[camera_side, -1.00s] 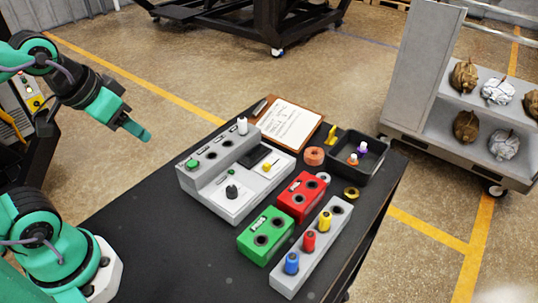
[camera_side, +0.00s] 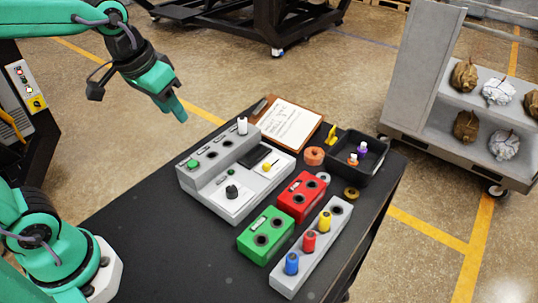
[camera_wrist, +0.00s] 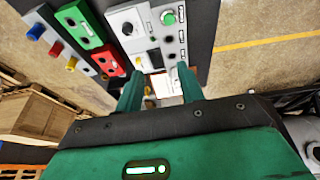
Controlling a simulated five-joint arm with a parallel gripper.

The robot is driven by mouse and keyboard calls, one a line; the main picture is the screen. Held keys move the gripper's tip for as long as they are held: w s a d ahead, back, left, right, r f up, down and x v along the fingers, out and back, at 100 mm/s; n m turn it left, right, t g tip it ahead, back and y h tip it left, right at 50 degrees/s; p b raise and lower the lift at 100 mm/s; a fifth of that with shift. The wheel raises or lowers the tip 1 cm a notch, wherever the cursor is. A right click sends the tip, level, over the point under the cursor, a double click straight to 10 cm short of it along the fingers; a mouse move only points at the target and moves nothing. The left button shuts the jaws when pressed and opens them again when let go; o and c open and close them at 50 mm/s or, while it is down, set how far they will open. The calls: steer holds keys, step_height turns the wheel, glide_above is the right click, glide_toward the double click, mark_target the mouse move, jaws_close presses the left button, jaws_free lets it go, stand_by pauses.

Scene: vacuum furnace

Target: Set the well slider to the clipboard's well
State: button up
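The grey console (camera_side: 228,172) stands on the black table. It carries a small yellow knob (camera_side: 267,167) on a pale plate, a black knob (camera_side: 232,191), a green button (camera_side: 193,163), a dark panel and a row of dark holes with a white peg (camera_side: 242,125). The clipboard (camera_side: 292,127) lies behind it; its writing is too small to read. My gripper (camera_side: 182,117) hangs in the air above and left of the console, touching nothing. In the wrist view its fingers (camera_wrist: 159,76) are apart and empty, with the yellow knob (camera_wrist: 138,62) near the left finger.
A red block (camera_side: 302,196), a green block (camera_side: 265,235) and a grey rack (camera_side: 312,254) with blue, red and yellow pegs stand right of the console. A dark tray (camera_side: 357,158) holds small pieces. The table's left front is clear.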

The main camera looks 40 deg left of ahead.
steer(key=w+d+f+g, duration=0.1)
steer(key=w+d+f, duration=0.1)
steer(key=w, duration=0.3)
steer(key=w+d+f+g, duration=0.1)
steer(key=w+d+f, duration=0.2)
steer(key=w, duration=0.2)
steer(key=g, duration=0.2)
glide_toward(267, 164)
steer(key=shift+s+a+f, duration=0.1)
steer(key=shift+f, duration=0.35)
steer(key=shift+f, duration=0.15)
steer(key=shift+f, duration=3.75)
jaws_close()
